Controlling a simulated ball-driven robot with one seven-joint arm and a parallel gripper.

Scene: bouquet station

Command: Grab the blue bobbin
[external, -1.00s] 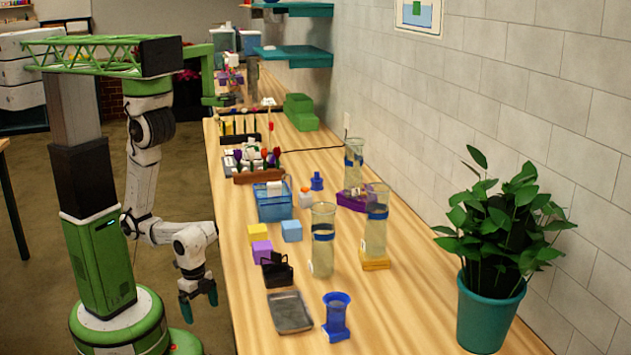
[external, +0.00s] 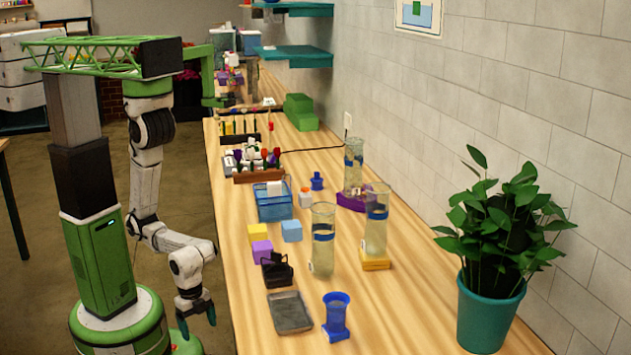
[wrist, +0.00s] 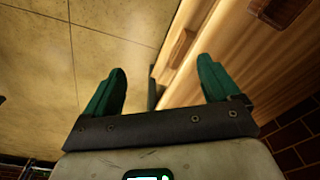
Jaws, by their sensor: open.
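A blue bobbin-shaped object (external: 336,316) with a flared top and a squarish base stands upright near the front of the wooden table in the external view. A smaller blue object (external: 317,181) of similar shape stands farther back. I cannot tell for sure which is the bobbin. My gripper (external: 197,322) hangs beside the table's left edge, off the tabletop and left of the front blue object. It is open and empty, with its green fingers apart in the wrist view (wrist: 160,68). Neither blue object shows in the wrist view.
A grey tray (external: 290,322) lies between my gripper and the front blue object. Behind it are a black basket (external: 277,272), purple, yellow and light-blue blocks, and a blue basket (external: 273,208). A tall glass vase (external: 323,262) and a potted plant (external: 490,315) stand to the right.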

